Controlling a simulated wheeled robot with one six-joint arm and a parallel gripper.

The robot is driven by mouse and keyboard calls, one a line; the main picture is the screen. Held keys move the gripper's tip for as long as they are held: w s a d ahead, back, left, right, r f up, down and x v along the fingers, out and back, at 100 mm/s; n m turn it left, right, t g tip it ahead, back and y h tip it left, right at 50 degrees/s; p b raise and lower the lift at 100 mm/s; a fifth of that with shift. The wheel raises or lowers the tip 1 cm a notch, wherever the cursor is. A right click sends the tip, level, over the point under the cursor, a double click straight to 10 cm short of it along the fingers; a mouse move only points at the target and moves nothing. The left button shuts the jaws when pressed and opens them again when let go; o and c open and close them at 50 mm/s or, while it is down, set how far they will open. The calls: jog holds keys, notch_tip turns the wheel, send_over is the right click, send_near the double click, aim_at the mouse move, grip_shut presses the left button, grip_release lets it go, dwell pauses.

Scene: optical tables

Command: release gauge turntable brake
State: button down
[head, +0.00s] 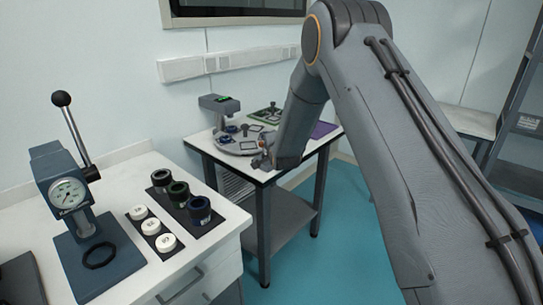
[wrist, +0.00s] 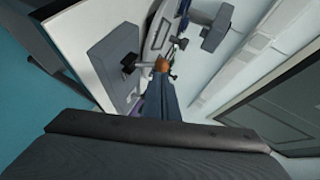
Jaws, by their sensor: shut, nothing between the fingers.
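The gauge turntable (head: 228,147) is a pale round plate on the small white-topped table in the head view, with blue rings and dark pieces on it. A grey gauge head with a green display (head: 221,103) stands behind it. My gripper (head: 262,159) is at the turntable's front right, by the table edge; its fingers are small and partly hidden by my arm there. In the wrist view my gripper (wrist: 164,78) appears as a shut, narrow, tapering shape. A small orange-brown piece (wrist: 161,65) shows at its tip; I cannot tell whether they touch. I cannot clearly pick out the brake.
A green plate (head: 267,114) and a purple mat (head: 324,130) lie on the same table. The white bench at left holds a press with a dial (head: 67,194), dark cylinders (head: 179,194) and white discs (head: 151,227). Teal floor (head: 318,244) is open beside the table.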

jog(key=shift+a+r, duration=0.1)
jog(key=shift+r, duration=0.65)
jog(key=s+r, duration=0.8)
jog(key=s, duration=0.3)
jog(key=shift+s+d+b, duration=0.25)
jog(key=shift+d+b, duration=0.05)
